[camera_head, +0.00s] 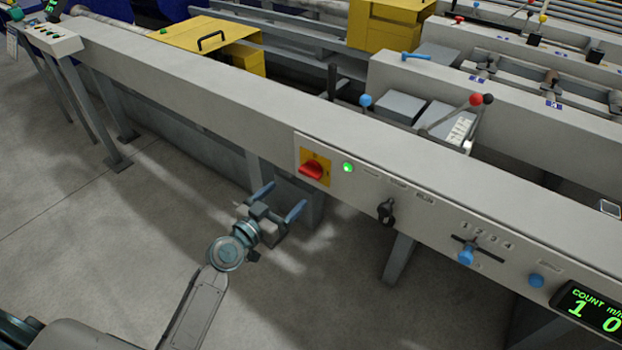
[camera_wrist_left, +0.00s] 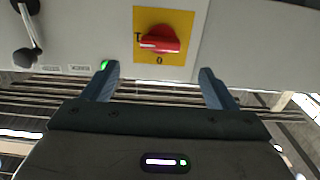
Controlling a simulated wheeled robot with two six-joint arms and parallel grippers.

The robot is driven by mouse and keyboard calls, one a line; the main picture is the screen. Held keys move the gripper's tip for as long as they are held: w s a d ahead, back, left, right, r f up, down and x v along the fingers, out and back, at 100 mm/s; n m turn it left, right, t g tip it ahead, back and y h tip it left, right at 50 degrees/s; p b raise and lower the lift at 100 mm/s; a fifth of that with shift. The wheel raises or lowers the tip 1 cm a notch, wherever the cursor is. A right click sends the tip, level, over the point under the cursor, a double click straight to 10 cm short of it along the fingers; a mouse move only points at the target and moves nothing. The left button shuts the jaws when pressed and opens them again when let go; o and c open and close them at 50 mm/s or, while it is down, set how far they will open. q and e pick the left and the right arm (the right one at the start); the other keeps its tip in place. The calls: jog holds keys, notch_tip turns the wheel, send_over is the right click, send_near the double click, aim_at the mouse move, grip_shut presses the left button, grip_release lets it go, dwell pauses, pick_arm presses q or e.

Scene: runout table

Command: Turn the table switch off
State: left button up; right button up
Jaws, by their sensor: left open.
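The table switch is a red rotary knob (camera_head: 312,170) on a yellow plate (camera_head: 305,157), set in the front panel of the grey runout table (camera_head: 230,110). In the left wrist view the red knob (camera_wrist_left: 160,39) lies roughly level, with a "0" mark below it on the plate. A green lamp (camera_head: 348,168) beside the switch is lit. My left gripper (camera_head: 281,197) is open and empty in front of the panel, below and left of the knob and apart from it. In the wrist view its blue fingers (camera_wrist_left: 157,80) stand either side below the knob. My right gripper does not show.
Right of the switch are a black selector (camera_head: 386,211), a blue-knobbed slide lever (camera_head: 466,255), a blue button (camera_head: 536,281) and a green-lit count display (camera_head: 592,310). Levers with coloured balls stand behind the rail. The floor (camera_head: 110,220) at left is clear.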

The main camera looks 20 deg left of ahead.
aim_at(307, 176)
pick_arm(q)
jog(key=p+x, duration=0.1)
jog(key=x, duration=0.7)
jog(key=shift+w+d, duration=0.15)
jog(key=shift+w, duration=0.25)
jog(key=shift+w+d, duration=0.15)
jog(key=shift+w, duration=0.35)
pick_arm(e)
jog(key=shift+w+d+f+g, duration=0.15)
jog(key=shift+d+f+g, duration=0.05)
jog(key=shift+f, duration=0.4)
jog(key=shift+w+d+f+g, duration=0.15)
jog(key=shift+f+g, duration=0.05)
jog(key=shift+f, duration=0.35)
pick_arm(q)
jog(key=c, duration=1)
